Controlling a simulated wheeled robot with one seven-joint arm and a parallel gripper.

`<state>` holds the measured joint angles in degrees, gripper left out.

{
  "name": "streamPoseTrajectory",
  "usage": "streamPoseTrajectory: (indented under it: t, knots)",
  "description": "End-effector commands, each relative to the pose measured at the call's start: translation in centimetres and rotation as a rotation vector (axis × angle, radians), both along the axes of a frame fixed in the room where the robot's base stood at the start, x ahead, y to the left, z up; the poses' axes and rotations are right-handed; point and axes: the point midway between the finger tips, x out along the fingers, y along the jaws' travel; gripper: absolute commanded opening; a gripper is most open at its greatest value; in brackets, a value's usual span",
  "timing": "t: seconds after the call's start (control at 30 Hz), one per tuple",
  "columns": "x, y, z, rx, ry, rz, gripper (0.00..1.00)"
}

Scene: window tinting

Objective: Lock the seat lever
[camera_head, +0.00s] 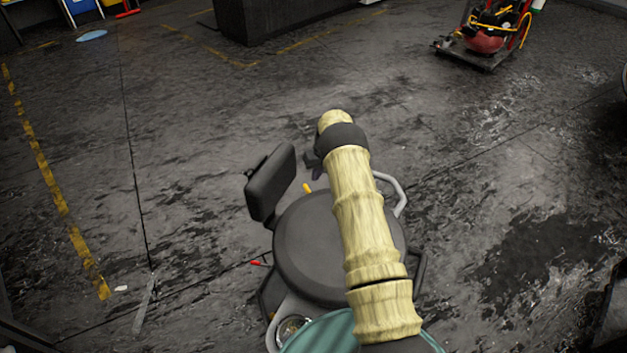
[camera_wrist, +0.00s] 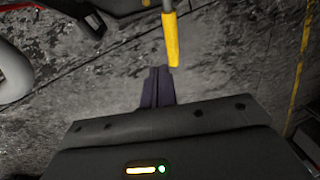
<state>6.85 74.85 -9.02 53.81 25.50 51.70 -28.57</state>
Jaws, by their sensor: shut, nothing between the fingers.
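A stool with a round dark seat (camera_head: 305,245) stands below my arm, its small backrest (camera_head: 270,183) to the left. A lever with a yellow grip (camera_head: 307,187) shows at the seat's far edge; it also shows in the wrist view (camera_wrist: 170,38). My gripper (camera_head: 312,172) is partly hidden behind my arm. In the wrist view its dark purple fingers (camera_wrist: 158,70) are together and empty. Their tips lie close to the free end of the yellow grip, and I cannot tell whether they touch. The lever's far end is cut off.
A red-tipped part (camera_head: 258,263) sticks out left of the seat. A grey curved handle (camera_head: 393,190) is at the seat's right. A red machine on a cart (camera_head: 483,42) stands at the back right. The stained floor around the stool is mostly clear.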

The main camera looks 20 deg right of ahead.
Motion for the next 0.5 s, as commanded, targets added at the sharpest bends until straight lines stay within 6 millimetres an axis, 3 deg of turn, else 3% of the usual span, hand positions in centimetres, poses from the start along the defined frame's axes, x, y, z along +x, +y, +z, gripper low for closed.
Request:
streamPoseTrajectory:
  t: [0.3, 0.5]
  knots:
    - [0.1, -1.1, 6.7, 0.001, -0.002, 0.003, 0.0]
    - [0.1, -1.7, 9.6, 0.0, -0.001, 0.001, 0.0]
